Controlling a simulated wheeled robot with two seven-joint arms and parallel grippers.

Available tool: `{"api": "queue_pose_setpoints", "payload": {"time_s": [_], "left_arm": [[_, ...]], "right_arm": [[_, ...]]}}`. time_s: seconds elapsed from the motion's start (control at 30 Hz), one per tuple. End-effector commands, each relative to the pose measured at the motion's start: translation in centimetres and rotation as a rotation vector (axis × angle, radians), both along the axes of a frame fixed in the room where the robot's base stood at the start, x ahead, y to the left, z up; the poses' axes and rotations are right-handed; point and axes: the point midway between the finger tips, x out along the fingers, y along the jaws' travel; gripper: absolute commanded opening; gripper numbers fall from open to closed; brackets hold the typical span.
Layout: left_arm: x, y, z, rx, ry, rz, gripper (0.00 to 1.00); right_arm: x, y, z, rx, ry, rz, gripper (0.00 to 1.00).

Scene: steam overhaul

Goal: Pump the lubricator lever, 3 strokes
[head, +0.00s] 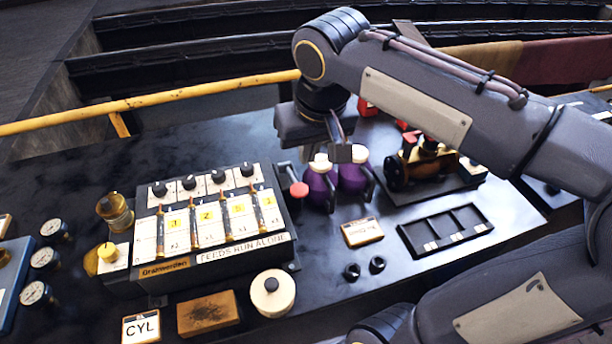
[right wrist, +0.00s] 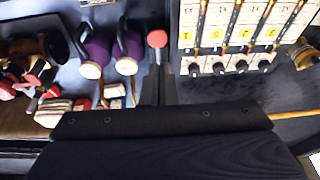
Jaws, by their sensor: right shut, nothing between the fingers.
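The lubricator (head: 208,225) is a dark box with a white front, numbered sight glasses and several black knobs on top. Its lever has a red knob (head: 299,189) at the right side of the box. The red knob also shows in the right wrist view (right wrist: 157,39), just beyond the fingertips. My right gripper (head: 341,152) is shut and empty, above and to the right of the red knob in the head view. The fingers (right wrist: 158,85) look apart from the knob, but the exact gap is hard to tell. My left gripper is not in view.
Two purple oil cans (head: 319,189) with cream tops stand close right of the lever. A brass model engine (head: 430,160) and a black tray (head: 446,231) lie farther right. A cream round pot (head: 272,293) and brown block (head: 208,314) sit in front. A yellow rail (head: 190,92) runs behind.

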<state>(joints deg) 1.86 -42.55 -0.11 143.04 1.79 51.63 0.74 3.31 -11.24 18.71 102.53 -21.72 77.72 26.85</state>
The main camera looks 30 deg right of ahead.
Motion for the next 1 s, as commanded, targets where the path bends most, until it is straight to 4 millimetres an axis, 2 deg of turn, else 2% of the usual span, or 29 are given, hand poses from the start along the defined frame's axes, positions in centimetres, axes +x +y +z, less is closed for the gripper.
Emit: {"api": "queue_pose_setpoints", "payload": {"time_s": [0.03,0.17,0.57,0.77,1.0], "left_arm": [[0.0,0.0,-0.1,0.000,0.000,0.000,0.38],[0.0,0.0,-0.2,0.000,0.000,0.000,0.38],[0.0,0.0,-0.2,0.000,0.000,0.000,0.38],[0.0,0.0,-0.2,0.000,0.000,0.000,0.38],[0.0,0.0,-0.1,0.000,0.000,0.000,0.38]], "right_arm": [[0.9,0.1,0.5,-0.010,0.004,-0.010,0.00],[1.8,0.0,1.2,-0.026,0.008,-0.032,0.00],[2.0,0.0,1.2,-0.028,0.009,-0.037,0.00],[2.5,-0.2,-1.0,-0.030,0.013,-0.037,0.00],[3.9,-0.5,-6.0,-0.029,0.015,-0.035,0.00]]}}
